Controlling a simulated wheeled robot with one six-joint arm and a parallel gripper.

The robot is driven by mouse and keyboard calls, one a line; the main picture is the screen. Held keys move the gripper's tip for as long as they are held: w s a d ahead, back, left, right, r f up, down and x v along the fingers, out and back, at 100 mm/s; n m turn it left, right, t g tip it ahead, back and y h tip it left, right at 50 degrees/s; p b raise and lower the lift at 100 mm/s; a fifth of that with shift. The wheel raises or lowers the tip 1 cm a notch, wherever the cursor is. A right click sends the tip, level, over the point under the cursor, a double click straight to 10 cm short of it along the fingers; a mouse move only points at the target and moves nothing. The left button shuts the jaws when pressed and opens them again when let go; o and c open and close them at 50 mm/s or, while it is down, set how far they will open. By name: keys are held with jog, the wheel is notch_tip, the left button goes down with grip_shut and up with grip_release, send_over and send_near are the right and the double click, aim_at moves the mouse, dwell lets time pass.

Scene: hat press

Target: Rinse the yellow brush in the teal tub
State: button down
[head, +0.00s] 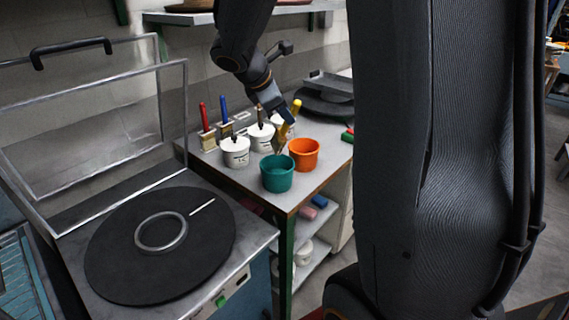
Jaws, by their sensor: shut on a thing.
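The yellow brush (281,134) is held in my gripper (289,116), tilted, its handle top showing to the upper right of the jaws. Its lower end hangs above or just behind the right side of the teal tub's rim; I cannot tell whether it is inside. The teal tub (276,178) stands upright near the front edge of the bench. My gripper is shut on the brush, above the tubs. The jaw tips are small and partly hidden.
An orange tub (304,154) stands right of the teal tub. White pots (236,152) stand behind it on the bench (325,178). A red-handled brush (206,132) and a blue-handled brush (225,122) stand at the back left. The press (160,245) with its raised lid is at left.

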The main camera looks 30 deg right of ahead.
dwell(0.5)
notch_tip(320, 180, up, 4)
jog(key=p, duration=0.3)
jog(key=shift+p, duration=0.35)
dwell(0.5)
